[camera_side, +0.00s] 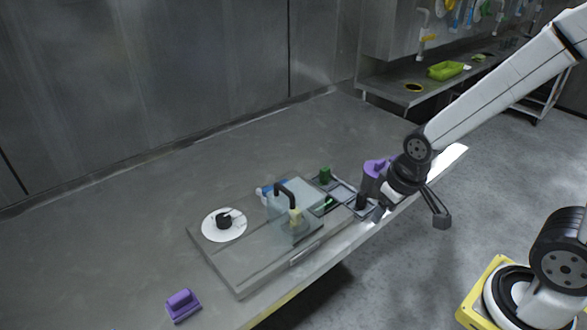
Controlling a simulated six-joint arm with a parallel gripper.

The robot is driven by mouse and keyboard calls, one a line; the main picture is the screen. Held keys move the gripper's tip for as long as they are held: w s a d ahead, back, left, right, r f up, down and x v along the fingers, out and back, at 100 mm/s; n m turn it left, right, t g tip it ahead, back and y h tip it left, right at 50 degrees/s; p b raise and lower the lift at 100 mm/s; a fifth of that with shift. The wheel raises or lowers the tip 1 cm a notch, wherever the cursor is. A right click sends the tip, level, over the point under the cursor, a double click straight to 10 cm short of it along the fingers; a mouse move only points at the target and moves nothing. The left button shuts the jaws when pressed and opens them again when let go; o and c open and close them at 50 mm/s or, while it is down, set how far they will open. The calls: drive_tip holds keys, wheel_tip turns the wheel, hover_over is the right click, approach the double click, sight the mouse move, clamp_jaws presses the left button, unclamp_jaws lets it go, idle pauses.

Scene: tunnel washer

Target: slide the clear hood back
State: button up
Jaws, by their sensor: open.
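The clear hood (280,213) is a see-through box with a black arched handle (287,190) on top. It sits on the raised grey machine plate (230,271), and a pale yellow item (296,217) shows through it. My gripper (368,210) is to the right of the hood, low by the tray end of the machine and apart from the handle. Its jaws are open, and part of the jaw area is hidden by the wrist and a purple object. I cannot tell whether it touches anything there.
A white disc with a black knob (223,221) is left of the hood. A green block (325,174) and small grey trays (343,193) are to its right. A purple object (377,168) stands beside my wrist. A purple block (182,304) lies front left. The table's back left is clear.

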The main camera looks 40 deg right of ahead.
drive_tip(key=shift+c, duration=0.4)
drive_tip(key=g+y, duration=0.2)
drive_tip(key=g, duration=0.1)
approach(284, 188)
drive_tip(key=shift+s+d+f, duration=0.1)
drive_tip(key=shift+s+f, duration=0.05)
drive_tip(key=shift+f, duration=0.15)
drive_tip(key=shift+f, duration=0.1)
drive_tip(key=shift+a+f, duration=0.25)
drive_tip(key=shift+f, duration=1)
drive_tip(key=shift+a+f, duration=0.25)
drive_tip(key=shift+f, duration=1)
drive_tip(key=shift+a+f, duration=0.25)
drive_tip(key=shift+f, duration=1)
clamp_jaws()
